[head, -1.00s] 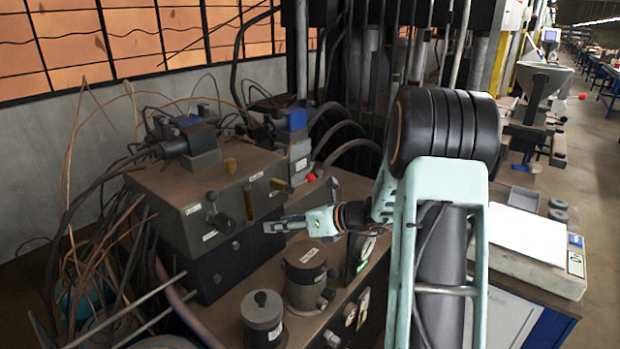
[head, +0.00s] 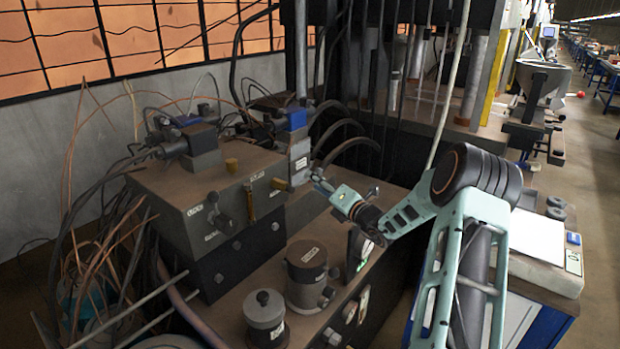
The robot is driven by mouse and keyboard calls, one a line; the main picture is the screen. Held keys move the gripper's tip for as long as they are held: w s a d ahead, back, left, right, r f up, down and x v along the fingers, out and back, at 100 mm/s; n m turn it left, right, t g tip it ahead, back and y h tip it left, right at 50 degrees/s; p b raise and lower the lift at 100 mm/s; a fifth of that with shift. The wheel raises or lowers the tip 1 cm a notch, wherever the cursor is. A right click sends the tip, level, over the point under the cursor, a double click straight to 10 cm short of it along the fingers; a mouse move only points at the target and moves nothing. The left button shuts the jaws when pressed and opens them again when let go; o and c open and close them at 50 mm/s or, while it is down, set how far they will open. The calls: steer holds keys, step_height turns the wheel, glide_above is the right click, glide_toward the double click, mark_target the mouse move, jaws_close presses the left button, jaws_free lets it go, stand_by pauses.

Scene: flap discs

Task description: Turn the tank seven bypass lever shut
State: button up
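Labels are too small to read, so I cannot tell which control is the tank seven bypass lever. The grey valve block (head: 180,195) stands left of centre with a dark knobbed handle (head: 213,207) on its front. An upright brass-coloured lever (head: 250,203) stands near its right front edge. My gripper (head: 319,181) is at the right side of the block, beside the blue-topped valve column (head: 298,150). The red knob by that column's foot no longer shows; my gripper is over that spot. Its fingers are too small to judge, and whether it touches anything is unclear.
Two grey cylindrical canisters (head: 306,275) (head: 264,318) stand on the brown bench top (head: 290,245) in front of my gripper. Loose cables and hoses (head: 105,240) crowd the left. Upright posts and hoses rise behind. A white sheet (head: 530,235) lies at right.

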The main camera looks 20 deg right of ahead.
steer(key=shift+x, duration=1.85)
steer(key=shift+c, duration=0.5)
jaws_close()
